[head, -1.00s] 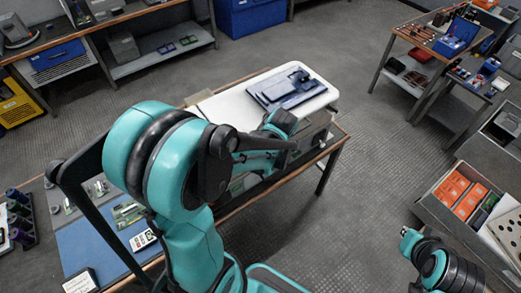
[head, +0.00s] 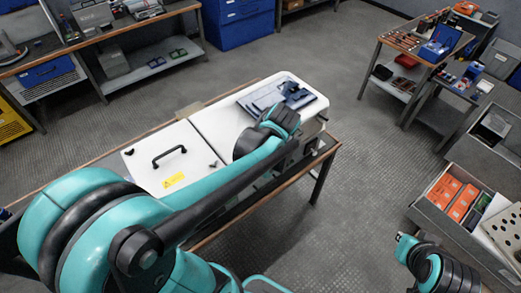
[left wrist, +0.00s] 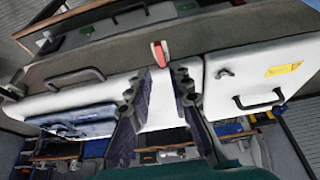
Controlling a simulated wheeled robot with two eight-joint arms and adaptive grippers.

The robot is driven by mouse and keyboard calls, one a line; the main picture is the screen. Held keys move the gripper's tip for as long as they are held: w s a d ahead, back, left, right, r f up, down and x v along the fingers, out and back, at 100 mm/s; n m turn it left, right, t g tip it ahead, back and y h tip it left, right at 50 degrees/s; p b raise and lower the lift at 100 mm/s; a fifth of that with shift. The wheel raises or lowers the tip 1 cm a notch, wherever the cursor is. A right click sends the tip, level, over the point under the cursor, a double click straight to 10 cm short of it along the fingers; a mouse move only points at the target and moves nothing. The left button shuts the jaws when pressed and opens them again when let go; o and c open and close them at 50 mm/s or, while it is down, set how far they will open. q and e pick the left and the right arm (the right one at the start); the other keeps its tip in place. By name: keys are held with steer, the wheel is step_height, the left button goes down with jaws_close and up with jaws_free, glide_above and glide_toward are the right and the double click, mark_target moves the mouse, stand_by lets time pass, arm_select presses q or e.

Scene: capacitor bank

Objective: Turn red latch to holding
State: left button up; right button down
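The red latch (left wrist: 159,53) shows in the left wrist view as a small red tab at the edge of the white cabinet (left wrist: 225,60). It lies just beyond my left gripper (left wrist: 164,75), roughly in line with the gap between the fingers. The two dark fingers are apart with nothing held between them; I cannot tell whether they touch the latch. In the head view the white cabinet (head: 212,128) lies on the workbench, and my left arm hides the latch and left gripper. My right arm shows at the lower right, but its gripper is not visible.
A black handle (head: 169,156) and yellow label (head: 174,180) are on the cabinet's near-left lid. A dark blue flat object (head: 275,97) lies on its far end. An open drawer with orange boxes (head: 450,197) stands right. The middle floor is clear.

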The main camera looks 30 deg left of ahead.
arm_select(q)
steer(key=shift+v, duration=2.2)
steer(key=s+d+f+m+t+h+b, duration=0.2)
steer(key=s+d+f+m+b, duration=0.1)
steer(key=f+m+b, duration=0.3)
steer(key=s+d+f+m+t+h+b, duration=0.2)
steer(key=s+d+f+m+t+b, duration=0.1)
steer(key=f+m+b, duration=0.3)
steer(key=shift+s+d+m, duration=0.4)
steer(key=shift+d+m, duration=0.1)
steer(key=shift+d, duration=0.1)
